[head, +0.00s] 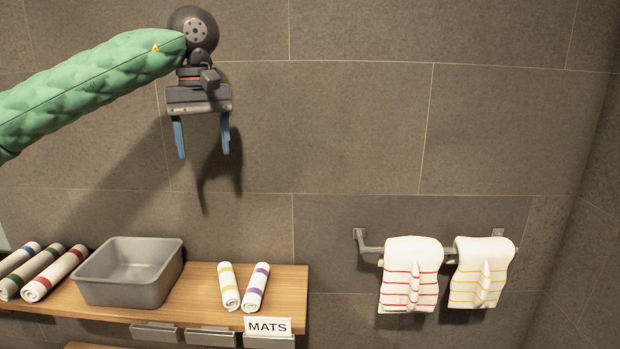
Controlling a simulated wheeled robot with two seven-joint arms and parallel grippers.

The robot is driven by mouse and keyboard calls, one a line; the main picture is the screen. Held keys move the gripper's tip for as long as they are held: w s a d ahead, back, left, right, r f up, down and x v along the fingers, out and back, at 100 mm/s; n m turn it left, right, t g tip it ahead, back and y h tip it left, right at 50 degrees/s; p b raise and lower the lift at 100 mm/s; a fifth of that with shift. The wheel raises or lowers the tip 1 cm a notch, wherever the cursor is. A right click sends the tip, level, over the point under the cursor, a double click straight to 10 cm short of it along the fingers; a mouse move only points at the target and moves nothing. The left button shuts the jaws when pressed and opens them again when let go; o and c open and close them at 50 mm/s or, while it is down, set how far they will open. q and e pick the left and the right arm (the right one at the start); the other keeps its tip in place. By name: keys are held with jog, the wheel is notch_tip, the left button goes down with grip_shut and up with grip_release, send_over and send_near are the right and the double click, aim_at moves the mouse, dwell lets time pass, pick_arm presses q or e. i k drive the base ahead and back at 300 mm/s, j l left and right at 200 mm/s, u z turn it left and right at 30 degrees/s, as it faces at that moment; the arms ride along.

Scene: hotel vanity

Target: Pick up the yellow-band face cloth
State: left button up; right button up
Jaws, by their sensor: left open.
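The yellow-band face cloth (228,287) is a small white roll with yellow bands. It lies on the wooden shelf, just left of a similar roll with purple bands (256,287); the two are very close together. My left gripper (203,155) points down with its two blue fingers apart and nothing between them. It is well above the shelf, higher than the cloth and a little to its left in the picture. My right gripper is not in view.
A grey basin (130,272) stands left of the cloth, with several banded rolls (42,272) beyond it. A MATS sign (268,326) is at the shelf's front edge. A wall rail (370,249) carries a red-striped towel (409,275) and a yellow-striped towel (481,273).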

aim_at(231, 297)
jog(key=k, duration=0.9)
